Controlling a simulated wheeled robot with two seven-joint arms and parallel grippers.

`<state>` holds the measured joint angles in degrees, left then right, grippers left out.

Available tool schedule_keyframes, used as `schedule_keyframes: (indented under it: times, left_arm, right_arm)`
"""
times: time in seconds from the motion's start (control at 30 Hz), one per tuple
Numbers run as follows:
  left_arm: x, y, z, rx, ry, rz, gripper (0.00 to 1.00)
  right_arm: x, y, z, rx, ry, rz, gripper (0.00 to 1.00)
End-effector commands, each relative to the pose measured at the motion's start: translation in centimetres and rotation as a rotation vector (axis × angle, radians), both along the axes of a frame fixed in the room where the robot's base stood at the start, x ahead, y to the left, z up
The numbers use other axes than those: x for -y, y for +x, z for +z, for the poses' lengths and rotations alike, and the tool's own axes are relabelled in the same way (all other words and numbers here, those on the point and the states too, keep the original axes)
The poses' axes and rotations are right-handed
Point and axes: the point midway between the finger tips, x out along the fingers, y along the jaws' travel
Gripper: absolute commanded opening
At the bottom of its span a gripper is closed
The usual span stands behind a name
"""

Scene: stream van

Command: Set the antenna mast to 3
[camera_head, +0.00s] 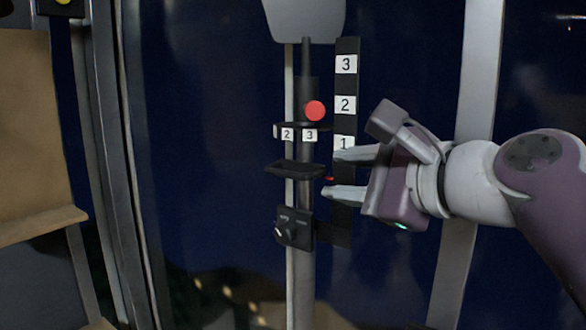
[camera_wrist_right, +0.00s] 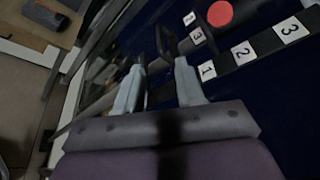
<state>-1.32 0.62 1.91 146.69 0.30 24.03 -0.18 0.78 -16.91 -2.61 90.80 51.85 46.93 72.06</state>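The antenna mast (camera_head: 306,88) is a dark upright tube on a pale pole. A black scale strip (camera_head: 346,84) with white labels 1, 2 and 3, rising upward, stands to its right; it also shows in the wrist view (camera_wrist_right: 262,44). A black handle plate (camera_head: 294,170) sits on the mast, with a small red pointer (camera_head: 329,179) slightly below label 1. My right gripper (camera_head: 336,174) is open, just right of the handle, its fingers pointing left at about its height. In the wrist view, the fingers (camera_wrist_right: 160,68) are apart; contact with the handle cannot be told. My left gripper is not in view.
A ring with labels 2 and 3 (camera_head: 298,133) and a red disc (camera_head: 315,111) are above the handle. A black knob box (camera_head: 294,229) is below it. A pale vertical post (camera_head: 466,110) stands behind my right arm. A brown panel (camera_head: 36,130) is at far left.

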Motion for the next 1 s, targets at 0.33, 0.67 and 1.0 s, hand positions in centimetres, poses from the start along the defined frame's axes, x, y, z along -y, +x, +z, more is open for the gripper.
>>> schedule_keyframes:
  times: [0.33,0.67,1.0]
  left_arm:
    - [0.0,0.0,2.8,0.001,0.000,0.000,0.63]
    - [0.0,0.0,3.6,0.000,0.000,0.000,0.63]
    - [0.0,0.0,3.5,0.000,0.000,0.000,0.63]
  right_arm:
    - [-4.6,6.5,-1.5,-0.010,-0.001,0.001,0.38]
    - [-6.8,9.9,-2.7,-0.005,-0.001,-0.004,0.38]
    - [-6.8,10.0,-2.8,-0.004,-0.001,-0.004,0.02]
